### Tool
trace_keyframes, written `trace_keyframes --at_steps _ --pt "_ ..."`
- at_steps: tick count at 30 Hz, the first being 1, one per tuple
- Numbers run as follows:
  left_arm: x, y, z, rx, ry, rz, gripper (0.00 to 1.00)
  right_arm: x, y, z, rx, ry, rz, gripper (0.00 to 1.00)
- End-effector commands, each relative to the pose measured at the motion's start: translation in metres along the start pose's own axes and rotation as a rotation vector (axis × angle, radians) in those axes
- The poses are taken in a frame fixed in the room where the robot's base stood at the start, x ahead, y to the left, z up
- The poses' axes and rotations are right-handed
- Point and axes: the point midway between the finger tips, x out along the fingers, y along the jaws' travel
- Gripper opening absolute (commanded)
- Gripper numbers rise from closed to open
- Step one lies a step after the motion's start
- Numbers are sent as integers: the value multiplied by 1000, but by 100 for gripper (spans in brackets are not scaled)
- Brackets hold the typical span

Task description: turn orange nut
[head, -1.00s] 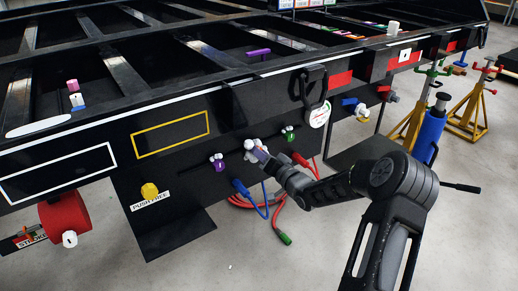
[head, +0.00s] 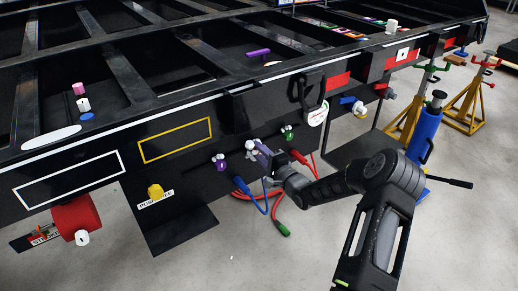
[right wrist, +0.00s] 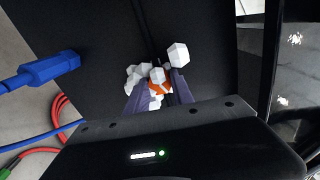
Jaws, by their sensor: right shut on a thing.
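The orange nut (right wrist: 160,87) shows in the right wrist view against the dark panel, with white knobs (right wrist: 138,77) close around it. It sits between the two purple-grey fingers of my right gripper (right wrist: 158,92), which is shut on it. In the head view my right gripper (head: 261,154) is at the front panel, beside a white knob (head: 250,146). The orange nut is hidden there by the gripper. My left gripper is in neither current view.
A purple fitting (head: 221,165) lies left of the gripper and a green one (head: 288,135) right. Blue (head: 242,187) and red (head: 277,202) cables hang below. A yellow knob (head: 155,191) is farther left. Yellow stands (head: 470,108) and a blue jack (head: 427,130) stand at right.

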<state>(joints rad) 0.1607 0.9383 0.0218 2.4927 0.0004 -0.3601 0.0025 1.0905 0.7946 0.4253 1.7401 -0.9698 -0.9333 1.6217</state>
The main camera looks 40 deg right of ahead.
Motion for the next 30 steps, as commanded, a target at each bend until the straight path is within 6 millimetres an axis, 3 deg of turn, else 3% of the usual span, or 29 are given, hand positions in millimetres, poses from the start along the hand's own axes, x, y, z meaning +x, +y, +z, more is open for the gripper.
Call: trace_keyframes --at_steps 12,28,29,30 --pt "-9 6 3 4 -7 3 0 -1 1 -1 237 2 2 0" --pt "-9 6 3 4 -8 3 0 -1 2 -1 268 2 2 0" --pt "-9 6 3 4 -8 3 0 -1 2 -1 268 2 2 30" --pt "-9 6 3 4 -8 3 0 -1 2 -1 267 2 2 33"
